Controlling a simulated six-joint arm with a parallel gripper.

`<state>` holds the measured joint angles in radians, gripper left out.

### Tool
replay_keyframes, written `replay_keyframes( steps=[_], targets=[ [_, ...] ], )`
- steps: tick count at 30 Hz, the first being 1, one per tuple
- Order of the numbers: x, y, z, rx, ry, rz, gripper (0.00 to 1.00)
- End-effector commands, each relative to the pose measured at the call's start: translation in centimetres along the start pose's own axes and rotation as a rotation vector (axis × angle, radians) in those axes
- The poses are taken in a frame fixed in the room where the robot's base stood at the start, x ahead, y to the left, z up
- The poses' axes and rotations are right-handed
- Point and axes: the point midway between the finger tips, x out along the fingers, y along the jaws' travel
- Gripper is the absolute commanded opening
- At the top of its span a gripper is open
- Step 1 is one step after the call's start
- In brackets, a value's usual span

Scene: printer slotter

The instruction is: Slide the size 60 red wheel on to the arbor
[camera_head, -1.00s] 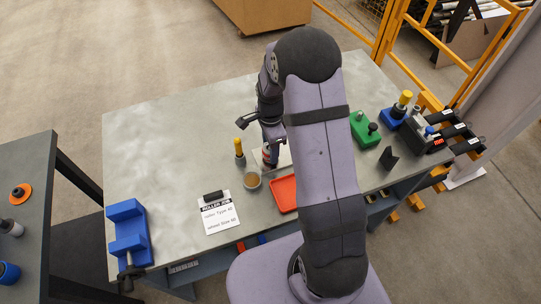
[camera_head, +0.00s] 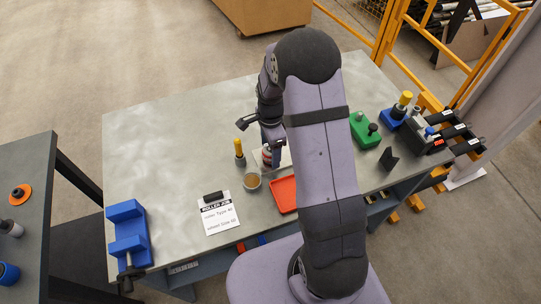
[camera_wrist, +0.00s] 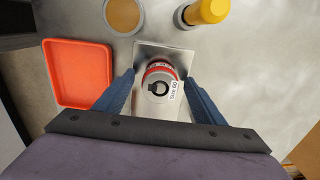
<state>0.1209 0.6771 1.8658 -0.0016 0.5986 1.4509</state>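A red wheel (camera_wrist: 160,72) with a grey centre, a dark round hole and a white label that seems to read size 60 stands on a pale square plate (camera_wrist: 150,52) in the wrist view. In the head view the wheel (camera_head: 267,154) is partly hidden by my gripper. My gripper (camera_wrist: 159,84) is open, with one blue finger on each side of the wheel and a visible gap to each. A yellow-topped grey post (camera_head: 239,152) stands to the left of the wheel; I cannot tell whether it is the arbor.
A round tan-filled dish (camera_head: 252,181) and a red tray (camera_head: 281,196) lie close by. A job card (camera_head: 219,217) and a blue vise-like block (camera_head: 128,235) are at left. A green block (camera_head: 364,131) and blue holder (camera_head: 391,120) stand at right. The table's back left is clear.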

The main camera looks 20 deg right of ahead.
Motion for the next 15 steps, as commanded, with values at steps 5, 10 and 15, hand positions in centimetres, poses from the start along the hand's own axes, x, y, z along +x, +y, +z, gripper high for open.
replay_keyframes(
  steps=[5,10,15],
  targets=[
    [0.0,0.0,0.0,0.0,0.0,0.0,0.64],
    [-0.6,-0.1,0.0,0.0,0.0,-0.002,0.64],
    [-2.3,-0.1,0.0,0.0,0.001,-0.004,0.64]
  ],
)
